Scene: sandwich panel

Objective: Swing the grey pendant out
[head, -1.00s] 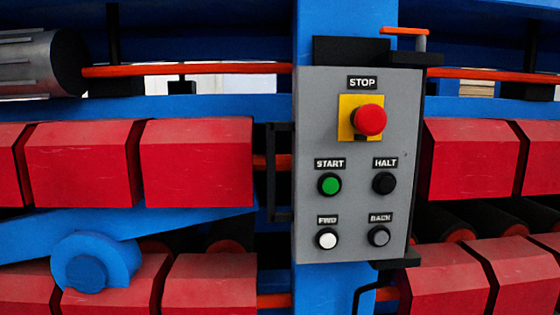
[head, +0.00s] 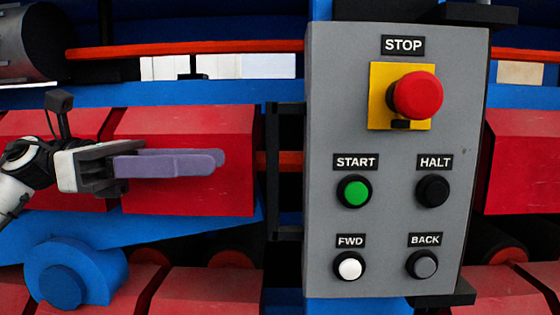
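The grey pendant (head: 395,222) is a tall box in the middle right of the head view, with STOP, START, HALT, FWD and BACK labels. Its red stop button (head: 418,95) sits on a yellow plate. A black upright bar handle (head: 272,170) runs along its left side. My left gripper (head: 219,163) is left of the pendant, in front of a red block, with its purple fingers pointing right towards the bar. They are apart from the bar in the picture and seem empty. They overlap in this view, so their gap is unclear. My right gripper is out of view.
Red blocks (head: 185,195) and blue beams (head: 130,228) lie behind the gripper. An orange rail (head: 190,48) runs across above. A round blue hub (head: 75,272) juts out at the lower left. Black brackets (head: 445,297) stick out at the pendant's top and bottom.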

